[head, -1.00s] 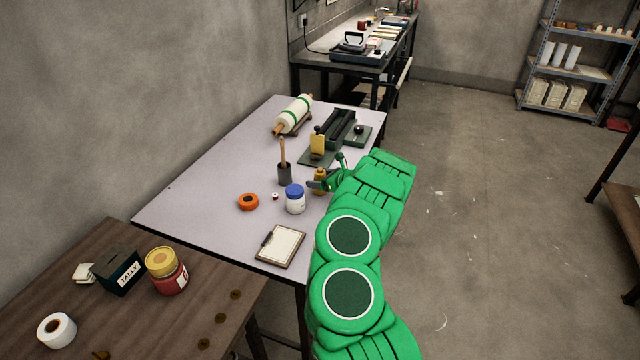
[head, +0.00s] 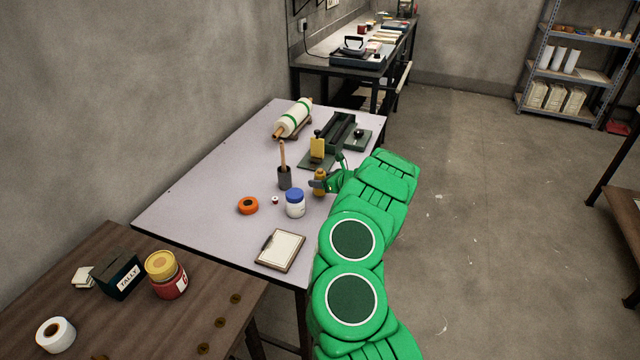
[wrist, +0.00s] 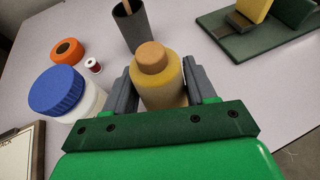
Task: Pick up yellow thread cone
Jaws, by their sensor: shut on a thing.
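The yellow thread cone (head: 320,174) has a dull yellow body, sloped shoulders and a tan top. It is upright near the right edge of the pale table (head: 215,165). My gripper (head: 318,184) is shut on it. In the wrist view the cone (wrist: 160,88) sits between the two grey fingers of my gripper (wrist: 160,76), one on each side of its body. The cone's base is hidden behind my gripper there, so I cannot tell if it touches the table.
A blue-lidded white jar (head: 295,204), a dark cup (head: 285,178) with a wooden handle in it, an orange ring (head: 248,205) and a small spool (head: 275,200) stand to the left. A green device (head: 338,132) is behind. A clipboard (head: 281,250) lies in front.

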